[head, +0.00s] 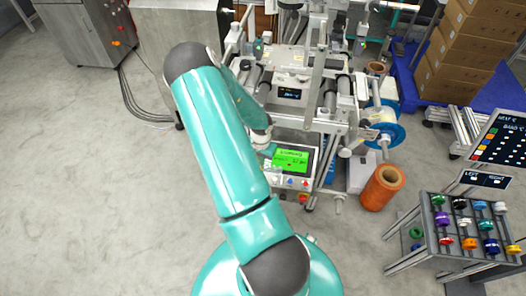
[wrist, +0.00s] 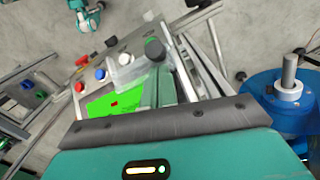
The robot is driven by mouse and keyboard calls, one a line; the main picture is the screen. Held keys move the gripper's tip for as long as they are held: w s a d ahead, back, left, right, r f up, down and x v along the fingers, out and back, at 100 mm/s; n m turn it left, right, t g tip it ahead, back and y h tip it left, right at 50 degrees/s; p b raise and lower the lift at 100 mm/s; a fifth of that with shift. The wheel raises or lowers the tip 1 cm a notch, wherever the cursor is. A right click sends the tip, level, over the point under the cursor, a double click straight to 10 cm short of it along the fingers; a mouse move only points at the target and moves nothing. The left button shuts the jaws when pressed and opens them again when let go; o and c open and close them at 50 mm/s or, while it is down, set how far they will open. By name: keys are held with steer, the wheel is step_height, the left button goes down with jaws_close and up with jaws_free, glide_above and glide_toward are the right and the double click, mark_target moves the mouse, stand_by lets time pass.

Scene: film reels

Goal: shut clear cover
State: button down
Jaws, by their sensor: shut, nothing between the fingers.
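The control panel (head: 292,162) has a lit green screen and a row of coloured buttons below it. In the wrist view the green screen (wrist: 112,102) lies beside red, white and blue buttons. A clear, see-through piece, which looks like the clear cover (wrist: 127,72), stands over the panel near the buttons; its exact angle is hard to tell. My gripper (wrist: 155,50) is shut and empty, its dark tip right at the clear piece; I cannot tell whether they touch. In the head view my gripper (head: 268,151) is at the panel's left side, partly hidden by my arm.
A metal machine frame with rollers (head: 300,60) rises behind the panel. A blue reel (head: 386,133) and an orange spool (head: 382,187) stand to its right. A rack of coloured rolls (head: 462,225) is at the lower right. The floor at left is clear.

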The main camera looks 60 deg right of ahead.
mark_target(263, 168)
steer(key=shift+a+f, duration=0.1)
steer(key=shift+a, duration=0.05)
steer(key=a+f, duration=0.1)
steer(key=s+a+f, duration=0.1)
steer(key=shift+s+a+f, duration=0.1)
steer(key=shift+a+f, duration=0.1)
steer(key=shift+f, duration=0.15)
steer(key=shift+s+a+f, duration=0.15)
steer(key=shift+a+f, duration=0.25)
steer(key=shift+a, duration=0.1)
steer(key=shift+r, duration=0.1)
steer(key=d+r, duration=0.1)
steer(key=r, duration=0.1)
steer(key=d+r, duration=0.1)
steer(key=d, duration=0.1)
steer(key=shift+w+d+r, duration=0.3)
steer(key=shift+w+r, duration=0.05)
steer(key=shift+w, duration=0.05)
step_height(263, 168, up, 9)
steer(key=shift+r, duration=0.15)
steer(key=shift+d, duration=0.1)
